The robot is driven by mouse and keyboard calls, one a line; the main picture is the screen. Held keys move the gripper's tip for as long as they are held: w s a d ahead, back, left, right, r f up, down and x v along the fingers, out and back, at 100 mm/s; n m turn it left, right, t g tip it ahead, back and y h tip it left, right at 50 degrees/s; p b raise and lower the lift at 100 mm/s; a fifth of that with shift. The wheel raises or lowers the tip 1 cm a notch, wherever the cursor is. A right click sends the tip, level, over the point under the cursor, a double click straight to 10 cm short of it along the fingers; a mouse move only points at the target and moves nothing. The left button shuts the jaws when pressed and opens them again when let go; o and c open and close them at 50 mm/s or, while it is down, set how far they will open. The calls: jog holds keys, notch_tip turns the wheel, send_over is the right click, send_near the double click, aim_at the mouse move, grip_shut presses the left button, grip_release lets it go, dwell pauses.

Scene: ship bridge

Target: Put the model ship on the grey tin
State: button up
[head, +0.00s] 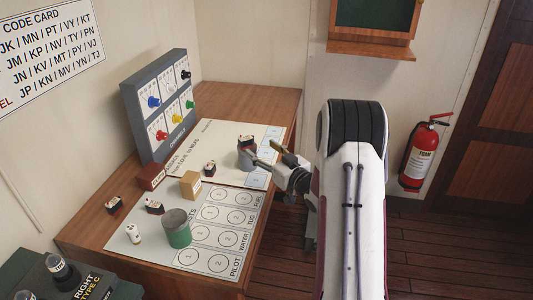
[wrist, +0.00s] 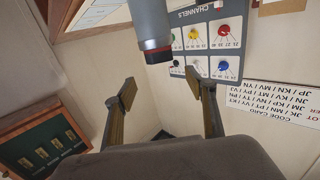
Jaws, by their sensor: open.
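The grey tin (head: 245,161) stands on the far part of the desk sheet. A small model ship (head: 246,142) with a dark hull, a red lower band and a pale top appears to rest upright on it. In the upside-down wrist view the grey tin (wrist: 145,15) enters from the top edge, with the ship's red band and dark hull (wrist: 157,54) at its end. My gripper (head: 268,154) is open and empty, just right of the tin in the head view. In the wrist view its fingertips (wrist: 160,88) are spread, apart from the ship.
Other small ships stand on the desk (head: 209,167) (head: 154,206) (head: 115,203). A knob panel (head: 165,105) borders the desk's left.

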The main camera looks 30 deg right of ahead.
jog(key=shift+s, duration=0.8)
jog(key=shift+r, duration=0.2)
jog(key=s+a+r+m+g+h, duration=0.1)
jog(key=s+a+r+g+h, duration=0.4)
jog(key=s+a+r, duration=0.65)
jog(key=s+a+g+y, duration=0.1)
jog(key=s+a+g, duration=0.1)
jog(key=s+a, duration=0.3)
jog(key=s+a+g+y, duration=0.2)
jog(key=s+a, duration=0.3)
jog(key=s, duration=0.8)
jog(key=s+a+g+y, duration=0.1)
jog(key=s+a+g, duration=0.1)
jog(key=s+a, duration=0.4)
jog(key=s, duration=0.4)
jog(key=shift+f+n+g, duration=0.25)
jog(key=shift+n+g, duration=0.05)
jog(key=shift+g, duration=0.1)
